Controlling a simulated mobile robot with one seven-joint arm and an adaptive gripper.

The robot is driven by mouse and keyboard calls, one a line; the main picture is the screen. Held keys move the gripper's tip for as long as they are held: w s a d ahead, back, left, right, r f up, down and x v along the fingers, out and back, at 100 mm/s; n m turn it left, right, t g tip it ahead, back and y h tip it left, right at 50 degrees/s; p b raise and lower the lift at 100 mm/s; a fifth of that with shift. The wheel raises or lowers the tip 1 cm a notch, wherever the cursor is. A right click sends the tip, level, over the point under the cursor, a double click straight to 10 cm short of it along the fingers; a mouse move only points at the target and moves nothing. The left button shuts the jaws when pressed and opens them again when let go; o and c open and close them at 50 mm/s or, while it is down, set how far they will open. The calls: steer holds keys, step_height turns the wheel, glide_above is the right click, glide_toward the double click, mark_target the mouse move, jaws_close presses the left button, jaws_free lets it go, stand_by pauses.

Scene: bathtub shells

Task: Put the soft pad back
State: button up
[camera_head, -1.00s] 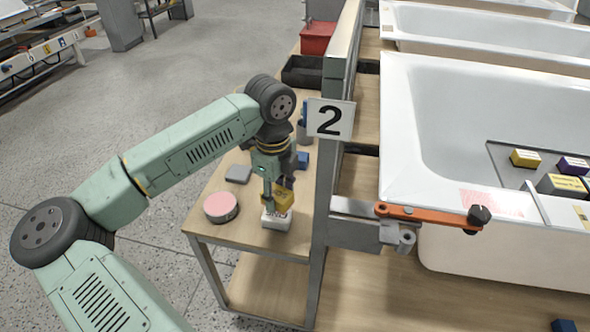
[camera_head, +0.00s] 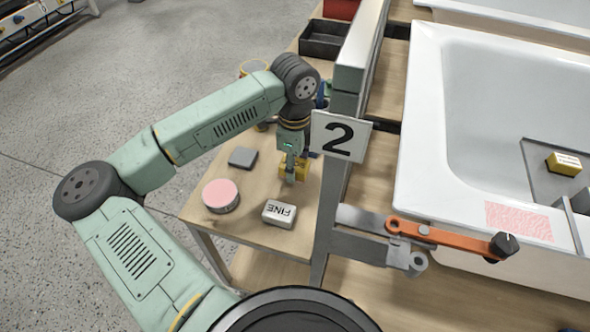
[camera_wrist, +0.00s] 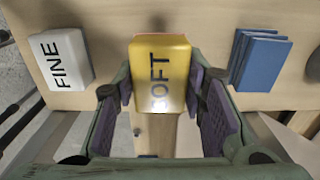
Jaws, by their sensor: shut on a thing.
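My gripper is shut on the pad. I cannot tell whether the pad touches the table. A white block marked "FINE" (camera_head: 280,213) lies on the table nearer the front; it also shows left of the pad in the wrist view (camera_wrist: 62,60).
On the side table (camera_head: 252,230) are a round pink-topped tin (camera_head: 221,195) and a grey block (camera_head: 243,157). Blue pads (camera_wrist: 262,60) lie right of my gripper in the wrist view. A post with a "2" sign (camera_head: 340,136) and an orange-armed clamp (camera_head: 440,236) stand between table and bathtub (camera_head: 418,130).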

steer(key=shift+f, duration=1.65)
steer(key=shift+f, duration=0.15)
steer(key=o, duration=1.1)
steer(key=shift+o, duration=0.2)
steer(key=shift+r+p, duration=0.25)
steer(key=shift+p, duration=0.1)
step_height(320, 180, up, 12)
steer(key=b, duration=0.3)
steer(key=shift+f, duration=0.1)
